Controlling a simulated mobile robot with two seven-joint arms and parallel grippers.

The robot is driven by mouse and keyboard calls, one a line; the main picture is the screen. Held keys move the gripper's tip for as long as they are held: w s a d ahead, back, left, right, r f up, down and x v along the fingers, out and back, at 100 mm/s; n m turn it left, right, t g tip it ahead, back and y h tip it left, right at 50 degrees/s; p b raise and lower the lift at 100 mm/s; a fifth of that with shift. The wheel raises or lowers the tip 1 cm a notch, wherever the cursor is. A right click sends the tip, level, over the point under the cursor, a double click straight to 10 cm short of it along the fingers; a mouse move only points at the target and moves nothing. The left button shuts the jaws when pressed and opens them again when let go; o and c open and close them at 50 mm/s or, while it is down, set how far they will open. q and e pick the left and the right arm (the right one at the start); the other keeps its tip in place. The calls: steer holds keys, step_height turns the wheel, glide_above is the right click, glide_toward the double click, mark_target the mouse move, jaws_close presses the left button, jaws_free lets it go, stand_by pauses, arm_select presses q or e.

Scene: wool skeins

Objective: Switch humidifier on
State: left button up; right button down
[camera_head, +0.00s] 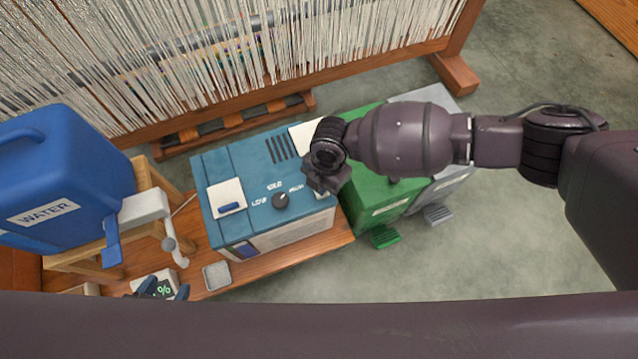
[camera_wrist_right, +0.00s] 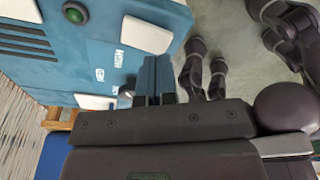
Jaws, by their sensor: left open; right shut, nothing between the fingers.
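The blue humidifier (camera_head: 245,160) stands on a wooden bench in the head view. Its top has a dark knob (camera_head: 280,200) with printed settings and a white plate with a blue switch (camera_head: 230,207). My right gripper (camera_head: 322,190) is over its right end and hides part of the top there. In the right wrist view the humidifier's blue top (camera_wrist_right: 85,55) shows a round green-centred button (camera_wrist_right: 75,13) and white plates. The right blue fingers (camera_wrist_right: 157,78) are shut and empty near the top; contact cannot be told. My left gripper (camera_head: 162,292) is open at the lower left, mostly hidden.
A blue water container (camera_head: 65,175) stands on a wooden stand at left. A small display with a percent sign (camera_head: 160,285) is beside my left fingers. A small grey tray (camera_head: 216,276) lies before the humidifier. A green bin (camera_head: 365,205) stands right. A loom (camera_head: 200,60) is behind.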

arm_select(q)
steer(key=shift+s+a+f, duration=0.1)
steer(key=shift+s+f, duration=0.25)
steer(key=shift+s, duration=0.05)
arm_select(e)
steer(key=shift+f, duration=0.4)
arm_select(q)
steer(key=shift+w+f+b, duration=0.15)
steer(key=shift+b, duration=0.2)
arm_select(e)
steer(key=shift+f, duration=0.45)
arm_select(q)
steer(key=shift+f, duration=0.15)
arm_select(e)
steer(key=shift+f, duration=0.45)
steer(key=shift+r, duration=0.8)
steer(key=shift+r+p, duration=0.5)
steer(key=shift+r, duration=0.1)
steer(key=shift+r+p, duration=0.95)
steer(key=shift+r, duration=1.3)
arm_select(q)
steer(key=shift+t, duration=0.5)
steer(key=r, duration=0.1)
steer(key=w+r, duration=0.1)
steer(key=r, duration=0.1)
steer(key=w+r, duration=0.1)
steer(key=r, duration=0.1)
steer(key=shift+w, duration=0.2)
arm_select(e)
steer(key=shift+f, duration=0.15)
